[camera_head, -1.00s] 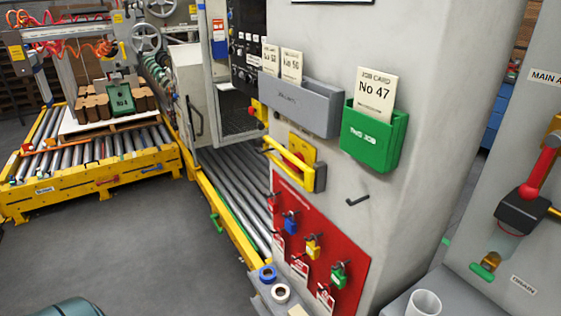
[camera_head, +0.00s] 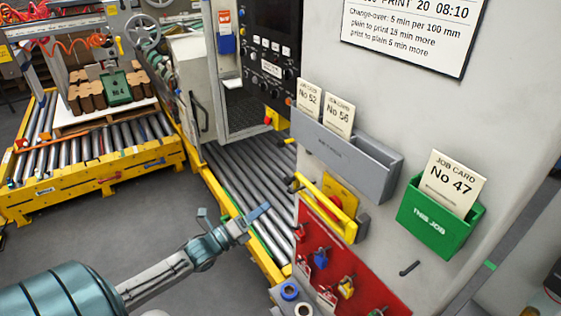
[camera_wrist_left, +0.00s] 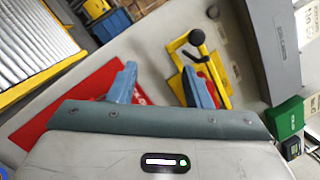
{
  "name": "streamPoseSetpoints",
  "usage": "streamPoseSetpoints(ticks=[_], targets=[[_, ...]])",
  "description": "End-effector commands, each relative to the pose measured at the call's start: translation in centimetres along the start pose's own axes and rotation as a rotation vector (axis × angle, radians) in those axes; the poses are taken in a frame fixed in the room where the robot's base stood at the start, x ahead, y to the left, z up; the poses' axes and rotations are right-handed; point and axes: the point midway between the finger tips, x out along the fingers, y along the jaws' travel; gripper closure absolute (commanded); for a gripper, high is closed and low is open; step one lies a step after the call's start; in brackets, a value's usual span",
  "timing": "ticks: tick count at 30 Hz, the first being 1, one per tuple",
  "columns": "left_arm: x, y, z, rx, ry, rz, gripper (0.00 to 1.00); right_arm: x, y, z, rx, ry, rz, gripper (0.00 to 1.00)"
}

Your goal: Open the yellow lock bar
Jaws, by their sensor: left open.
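The yellow lock bar (camera_head: 326,206) is mounted on the grey machine panel, below the grey card pocket. It has a yellow plate with a red part behind it and dark ends. In the left wrist view the lock bar (camera_wrist_left: 205,60) shows with a black knob at one end, beyond and right of my fingers. My left gripper (camera_head: 232,213) is open and empty, left of the bar and apart from it. Its two blue fingers (camera_wrist_left: 160,80) are spread in the wrist view; the right one overlaps part of the bar's mount. My right gripper is not in view.
A red board (camera_head: 350,265) with padlocks is below the bar. A grey card pocket (camera_head: 350,158) and a green pocket (camera_head: 438,222) stick out from the panel. The roller conveyor (camera_head: 255,190) runs left of the panel. Grey floor (camera_head: 120,215) is open at left.

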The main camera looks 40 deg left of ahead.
Motion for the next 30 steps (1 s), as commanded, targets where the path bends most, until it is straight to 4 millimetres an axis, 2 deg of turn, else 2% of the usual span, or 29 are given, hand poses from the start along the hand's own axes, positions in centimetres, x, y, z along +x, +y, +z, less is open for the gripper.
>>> streamPoseSetpoints(ticks=[1,3,5,8,13,20,30], targets=[[0.5,-2.1,0.8,0.048,0.001,-0.044,0.55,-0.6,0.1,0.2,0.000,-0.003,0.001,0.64],[0.8,-3.6,1.2,0.096,-0.001,-0.082,0.55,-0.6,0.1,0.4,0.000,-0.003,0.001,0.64],[1.0,-4.3,1.4,0.116,-0.003,-0.101,0.55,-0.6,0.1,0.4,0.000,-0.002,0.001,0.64],[1.7,-4.5,1.4,0.126,-0.004,-0.108,0.55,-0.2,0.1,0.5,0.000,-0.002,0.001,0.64],[4.0,-4.6,1.4,0.124,-0.008,-0.107,0.55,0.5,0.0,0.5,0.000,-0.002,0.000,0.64],[6.3,-4.8,1.4,0.123,-0.005,-0.102,0.55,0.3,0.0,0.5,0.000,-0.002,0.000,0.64],[9.7,-5.5,1.7,0.120,-0.006,-0.101,0.55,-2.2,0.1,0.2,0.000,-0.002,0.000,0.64]])
